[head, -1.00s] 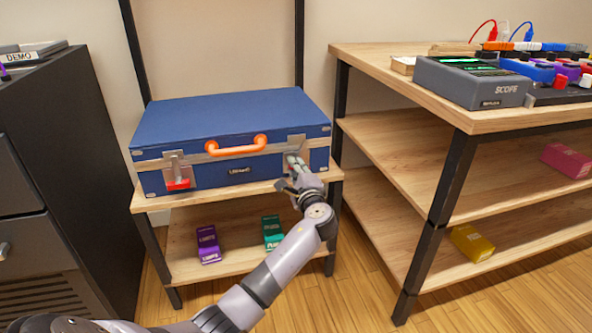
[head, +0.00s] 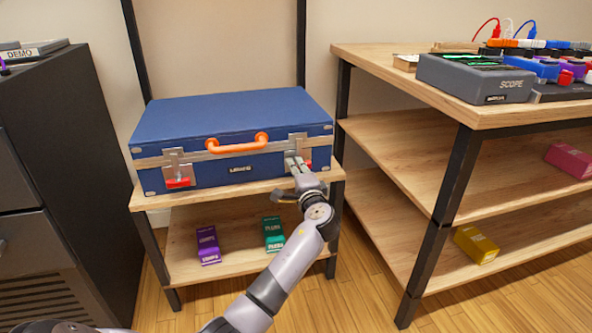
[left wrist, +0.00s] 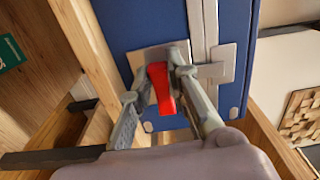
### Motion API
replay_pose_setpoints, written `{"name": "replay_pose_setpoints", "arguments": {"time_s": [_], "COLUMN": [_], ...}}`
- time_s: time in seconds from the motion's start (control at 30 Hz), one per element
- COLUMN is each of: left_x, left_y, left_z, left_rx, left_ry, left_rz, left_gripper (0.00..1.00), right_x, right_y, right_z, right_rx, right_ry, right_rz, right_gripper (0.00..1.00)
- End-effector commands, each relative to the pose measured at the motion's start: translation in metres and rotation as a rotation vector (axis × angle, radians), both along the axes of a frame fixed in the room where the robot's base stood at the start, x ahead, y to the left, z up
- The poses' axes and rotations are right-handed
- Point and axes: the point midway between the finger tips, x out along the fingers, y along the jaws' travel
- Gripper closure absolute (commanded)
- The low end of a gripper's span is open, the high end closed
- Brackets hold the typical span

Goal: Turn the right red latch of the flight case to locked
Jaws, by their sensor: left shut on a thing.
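The blue flight case (head: 230,117) sits closed on the upper shelf of a small rack, with an orange handle (head: 237,144) on its front. Its left red latch (head: 178,183) shows at the lower left of the front. My left gripper (head: 295,166) is at the right latch, mostly covering it in the head view. In the left wrist view the right red latch (left wrist: 160,88) stands between the two fingers of my left gripper (left wrist: 160,90), which is shut on it, beside its metal plate (left wrist: 214,73). My right gripper is not in view.
Purple (head: 208,245) and green (head: 274,234) boxes lie on the rack's lower shelf. A dark cabinet (head: 60,170) stands close on the left. A wooden bench (head: 400,92) with electronic gear stands on the right.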

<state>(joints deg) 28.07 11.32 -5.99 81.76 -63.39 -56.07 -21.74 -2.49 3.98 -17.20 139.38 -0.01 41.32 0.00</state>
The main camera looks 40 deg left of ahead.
Motion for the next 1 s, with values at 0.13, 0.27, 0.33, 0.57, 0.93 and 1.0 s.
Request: {"name": "replay_pose_setpoints", "arguments": {"time_s": [0.13, 0.27, 0.33, 0.57, 0.93, 1.0], "left_x": [-0.002, -0.002, -0.001, -0.001, -0.008, -0.015], "left_y": [0.001, 0.001, 0.001, 0.0, -0.01, -0.019], "left_z": [-0.006, -0.006, -0.005, -0.003, -0.002, -0.003], "left_rx": [-0.005, -0.004, -0.003, -0.001, -0.001, -0.003], "left_ry": [0.012, 0.011, 0.01, 0.006, 0.003, 0.003], "left_rz": [0.007, 0.006, 0.005, 0.003, -0.002, -0.001], "left_gripper": [1.0, 0.77, 0.72, 0.61, 0.61, 0.61], "right_x": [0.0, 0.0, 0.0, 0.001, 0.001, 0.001], "right_y": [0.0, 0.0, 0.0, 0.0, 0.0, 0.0], "right_z": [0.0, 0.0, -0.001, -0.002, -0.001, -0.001], "right_rx": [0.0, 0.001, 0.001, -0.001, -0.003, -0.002], "right_ry": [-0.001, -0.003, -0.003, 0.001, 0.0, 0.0], "right_rz": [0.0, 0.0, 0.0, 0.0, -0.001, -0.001], "right_gripper": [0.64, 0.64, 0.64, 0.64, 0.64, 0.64]}}
